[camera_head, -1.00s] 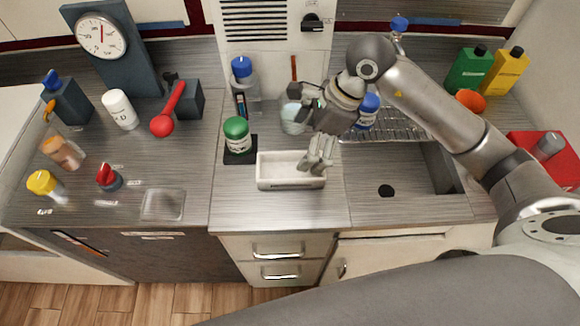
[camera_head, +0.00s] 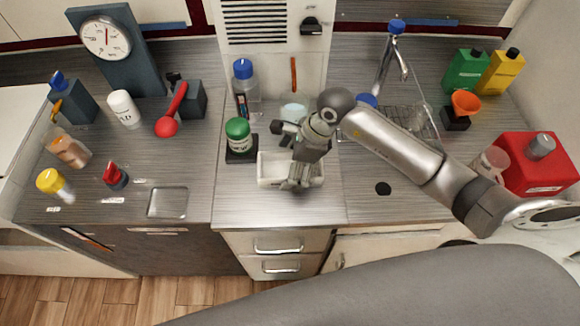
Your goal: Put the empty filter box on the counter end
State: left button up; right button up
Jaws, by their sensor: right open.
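The gripper hides the box's right part. My left gripper is not in view; a large grey arm link of mine crosses the bottom right.
A green-capped jar (camera_head: 239,137) stands close behind the box, with a blue-capped bottle (camera_head: 245,80) further back. The sink and faucet (camera_head: 393,55) lie right, partly behind my arm. A red canister (camera_head: 536,165) stands far right. Counter in front is clear.

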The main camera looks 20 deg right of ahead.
aim_at(290, 158)
jog(key=shift+c, duration=0.3)
jog(key=c, duration=1.2)
jog(key=shift+r, duration=0.1)
jog(key=shift+r+b, duration=0.35)
jog(key=shift+r, duration=0.05)
notch_tip(290, 158, up, 2)
jog(key=shift+b, duration=0.7)
jog(key=s+r+p, duration=0.4)
jog(key=s+r, duration=0.6)
jog(key=s, duration=0.4)
